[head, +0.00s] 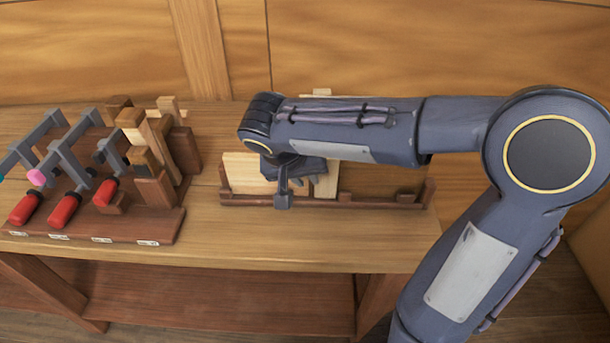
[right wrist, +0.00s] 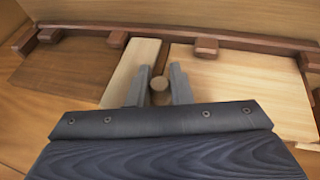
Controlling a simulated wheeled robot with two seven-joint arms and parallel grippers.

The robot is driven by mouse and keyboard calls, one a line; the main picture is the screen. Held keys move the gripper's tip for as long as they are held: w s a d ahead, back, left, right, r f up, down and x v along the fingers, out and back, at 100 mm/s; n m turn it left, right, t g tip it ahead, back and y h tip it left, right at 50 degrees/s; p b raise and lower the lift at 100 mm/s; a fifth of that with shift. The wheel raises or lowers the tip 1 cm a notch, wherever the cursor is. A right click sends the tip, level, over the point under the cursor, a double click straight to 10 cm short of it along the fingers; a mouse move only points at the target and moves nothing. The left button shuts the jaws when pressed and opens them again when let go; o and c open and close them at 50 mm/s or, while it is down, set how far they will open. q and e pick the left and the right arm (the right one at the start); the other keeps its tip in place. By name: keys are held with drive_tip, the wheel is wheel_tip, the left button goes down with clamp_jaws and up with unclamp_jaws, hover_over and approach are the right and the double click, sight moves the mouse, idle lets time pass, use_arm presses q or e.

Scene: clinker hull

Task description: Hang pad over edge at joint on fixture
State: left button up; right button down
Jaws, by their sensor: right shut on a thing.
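The fixture (head: 330,203) is a low dark wooden frame on the bench, its rail and blocks also showing in the right wrist view (right wrist: 190,36). It holds a pale board (head: 241,172) and a darker brown board (right wrist: 70,68). A pale strip (right wrist: 133,72) lies between these boards, where they meet. My right gripper (right wrist: 158,88) is over the fixture, shut on a small round-ended wooden piece (right wrist: 159,84), perhaps part of the pad. Most of that piece is hidden, and I cannot tell whether it touches the boards. My left gripper is out of view.
A rack (head: 100,221) on the bench's left holds several clamps with red handles (head: 64,210) and upright wooden pieces (head: 143,133). Bare bench top (head: 300,238) lies in front of the fixture. A wooden wall (head: 420,45) rises behind.

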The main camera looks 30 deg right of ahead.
drive_tip(key=shift+f+b, duration=0.25)
drive_tip(key=shift+b, duration=0.05)
drive_tip(key=c, duration=1.2)
unclamp_jaws()
drive_tip(key=shift+c, duration=0.2)
drive_tip(key=shift+r, duration=0.1)
drive_tip(key=v, duration=0.7)
drive_tip(key=shift+r+p, duration=0.3)
drive_tip(key=shift+r, duration=0.05)
drive_tip(key=shift+s+a, duration=0.1)
drive_tip(key=shift+s, duration=0.1)
drive_tip(key=s+f+n+t+y+p, duration=0.1)
drive_tip(key=s+f+y, duration=0.1)
drive_tip(key=s, duration=0.3)
drive_tip(key=s+f+n+t+y+p, duration=0.1)
drive_tip(key=s+y, duration=0.2)
drive_tip(key=s, duration=0.2)
drive_tip(key=s+a+f+n+t+y+p, duration=0.1)
drive_tip(key=s+f+y+p, duration=0.1)
drive_tip(key=s, duration=0.3)
drive_tip(key=shift+f+n+y, duration=0.3)
drive_tip(key=shift+n+y, duration=0.1)
drive_tip(key=shift+y, duration=0.4)
